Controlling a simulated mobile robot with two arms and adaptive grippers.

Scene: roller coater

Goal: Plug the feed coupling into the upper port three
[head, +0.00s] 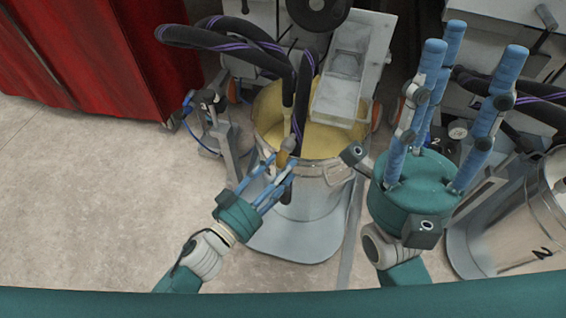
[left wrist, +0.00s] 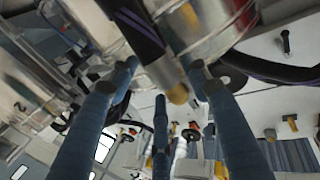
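The feed coupling (head: 283,157), with a brass-coloured tip, hangs at the end of a black hose with purple stripes, over the front rim of the steel pot. My left gripper (head: 279,164) has its blue fingers around or right beside it. In the left wrist view the coupling (left wrist: 177,92) lies between the fingertips, and a gap seems to show on its left side. Firm contact is not visible. My right gripper (head: 470,50) is open and empty, its fingers pointing up. A stand (head: 213,105) at the left bears a small dark number, perhaps a 3; no port shows clearly.
The steel pot (head: 318,185) with yellow contents stands on a grey base. Another metal drum (head: 535,215) is at the right. The floor at the left is clear.

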